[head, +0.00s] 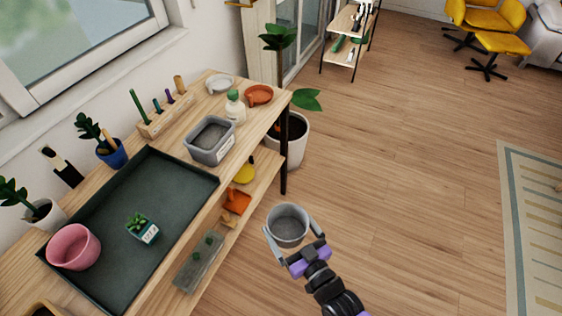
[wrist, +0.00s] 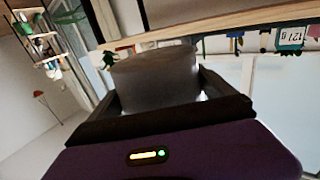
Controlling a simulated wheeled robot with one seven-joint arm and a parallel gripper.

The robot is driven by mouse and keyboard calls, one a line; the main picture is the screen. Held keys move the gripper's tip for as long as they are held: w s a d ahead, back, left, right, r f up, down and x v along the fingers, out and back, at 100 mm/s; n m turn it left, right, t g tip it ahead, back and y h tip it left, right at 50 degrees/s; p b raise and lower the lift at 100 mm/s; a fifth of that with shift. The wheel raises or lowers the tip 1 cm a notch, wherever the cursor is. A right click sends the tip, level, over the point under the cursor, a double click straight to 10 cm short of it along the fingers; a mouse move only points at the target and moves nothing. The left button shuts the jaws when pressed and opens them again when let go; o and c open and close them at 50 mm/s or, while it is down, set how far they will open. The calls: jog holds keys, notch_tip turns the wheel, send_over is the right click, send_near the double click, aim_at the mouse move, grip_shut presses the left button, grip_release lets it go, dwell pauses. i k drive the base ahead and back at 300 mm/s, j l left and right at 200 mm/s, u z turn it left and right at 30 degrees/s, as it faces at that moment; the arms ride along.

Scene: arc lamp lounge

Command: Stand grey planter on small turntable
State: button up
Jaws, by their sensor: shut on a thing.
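The grey planter (head: 288,226), a round open pot, is held in my gripper (head: 291,233) over the floor, to the right of the wooden bench. Its open top faces up toward the head camera and it looks empty. The fingers are shut on its opposite sides. In the wrist view the planter (wrist: 155,82) sits between the two dark fingers, its outer wall in shadow. I cannot clearly pick out the small turntable; a pale round dish (head: 219,84) and an orange round dish (head: 258,95) stand at the bench's far end.
The bench carries a dark tray (head: 176,190) with a pink pot (head: 74,247) and small succulent (head: 142,228), a grey bin (head: 209,140) and a white bottle (head: 236,108). A lower shelf holds tools. A large potted plant (head: 291,139) stands beyond.

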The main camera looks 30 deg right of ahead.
aim_at(248, 174)
jog(key=i+z, duration=0.5)
jog(key=z, duration=0.25)
jog(key=i+z, duration=0.35)
jog(key=i+j, duration=0.35)
jog(key=j, duration=0.25)
